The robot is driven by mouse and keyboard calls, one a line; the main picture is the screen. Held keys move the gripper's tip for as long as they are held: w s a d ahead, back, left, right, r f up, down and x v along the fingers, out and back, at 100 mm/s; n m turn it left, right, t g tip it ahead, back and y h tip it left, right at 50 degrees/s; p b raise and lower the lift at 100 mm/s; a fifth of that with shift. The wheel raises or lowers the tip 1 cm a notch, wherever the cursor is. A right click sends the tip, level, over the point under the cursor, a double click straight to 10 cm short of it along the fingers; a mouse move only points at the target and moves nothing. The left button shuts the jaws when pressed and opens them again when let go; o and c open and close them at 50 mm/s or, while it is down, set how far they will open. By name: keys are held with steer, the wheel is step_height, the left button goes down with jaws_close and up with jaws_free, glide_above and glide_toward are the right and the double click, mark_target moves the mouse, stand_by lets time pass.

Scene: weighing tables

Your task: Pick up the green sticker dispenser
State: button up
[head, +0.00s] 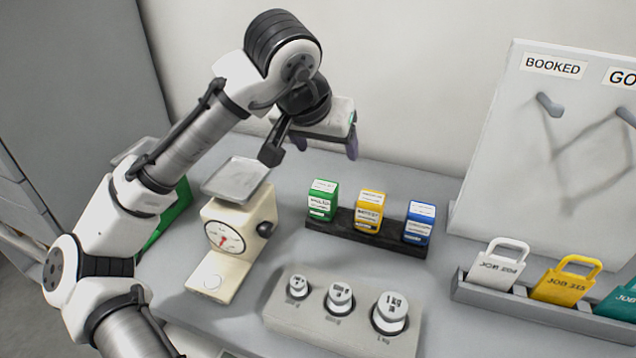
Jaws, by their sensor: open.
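The green sticker dispenser (322,200) stands at the left end of a dark rack (340,229), with a white label on its front and top. A yellow dispenser (369,210) and a blue dispenser (419,223) stand to its right in the same rack. My gripper (325,147) is open and empty, raised above and behind the green dispenser and apart from it. Its fingers point downward. Part of the gripper is hidden behind my own arm.
A cream scale (237,238) with a metal pan stands left of the rack. In front, a grey block (325,327) holds three weights. At right, a tray (530,317) holds padlock-shaped tags below a pegboard (560,150). A green object (172,217) is partly hidden behind my arm.

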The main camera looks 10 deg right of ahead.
mark_target(324, 186)
steer(key=shift+g+y, duration=0.6)
steer(key=shift+y, duration=0.2)
steer(key=x, duration=0.3)
steer(key=a+x, duration=0.1)
steer(key=x, duration=0.2)
steer(key=s+p+x, duration=0.1)
steer(key=x, duration=0.2)
steer(key=shift+a+f, duration=0.15)
steer(key=shift+f, duration=0.15)
steer(key=x, duration=0.2)
steer(key=w+p+x, duration=0.1)
steer(key=x, duration=0.2)
steer(key=shift+w+a+p, duration=0.1)
steer(key=shift+a+p, duration=0.05)
steer(key=shift+p, duration=0.15)
steer(key=shift+w+f, duration=0.1)
steer(key=shift+f, duration=0.3)
steer(key=c, duration=1.2)
steer(key=shift+o, duration=0.2)
step_height(324, 186, up, 10)
steer(key=shift+r+b, duration=0.1)
steer(key=shift+b, duration=0.75)
